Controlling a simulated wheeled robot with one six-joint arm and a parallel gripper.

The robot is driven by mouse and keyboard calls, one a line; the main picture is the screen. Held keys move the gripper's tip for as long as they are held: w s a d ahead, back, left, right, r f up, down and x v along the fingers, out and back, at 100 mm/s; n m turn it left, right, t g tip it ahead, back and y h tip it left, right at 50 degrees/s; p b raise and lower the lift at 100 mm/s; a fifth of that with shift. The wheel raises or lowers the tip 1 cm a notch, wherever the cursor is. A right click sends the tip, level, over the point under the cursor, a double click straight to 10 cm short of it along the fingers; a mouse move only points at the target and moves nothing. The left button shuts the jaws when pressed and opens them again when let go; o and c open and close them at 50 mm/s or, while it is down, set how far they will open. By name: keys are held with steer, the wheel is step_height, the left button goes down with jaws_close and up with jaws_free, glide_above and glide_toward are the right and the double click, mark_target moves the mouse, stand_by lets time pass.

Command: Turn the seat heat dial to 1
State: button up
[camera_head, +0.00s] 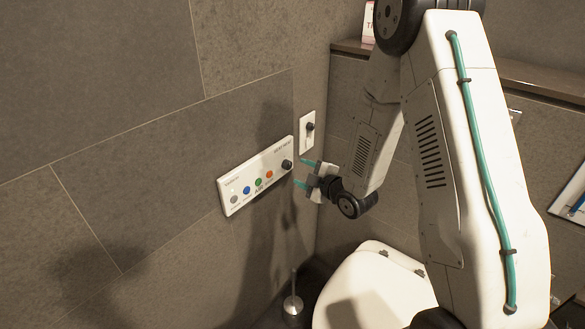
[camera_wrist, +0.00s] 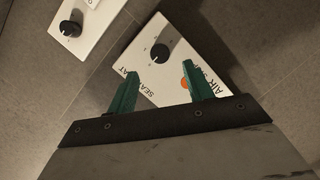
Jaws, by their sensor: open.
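The seat heat dial is a round black knob (camera_head: 287,164) at the right end of a white wall panel (camera_head: 228,205). In the wrist view the dial (camera_wrist: 160,53) shows above and between my fingertips, with "SEAT" lettering beside it and small marks around it. I cannot read which mark it points to. My gripper (camera_head: 304,173) has two green fingers, spread apart and empty. It is just right of the dial in the head view. In the wrist view the fingertips (camera_wrist: 160,72) are apart from the dial as seen.
The panel has grey, blue, green and orange buttons (camera_head: 258,182). A white toilet (camera_head: 370,290) stands below. A ledge (camera_head: 540,80) runs behind my arm.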

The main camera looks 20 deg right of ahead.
mark_target(289, 166)
steer(key=x, duration=0.6)
steer(key=shift+w, duration=0.1)
steer(key=c, duration=1)
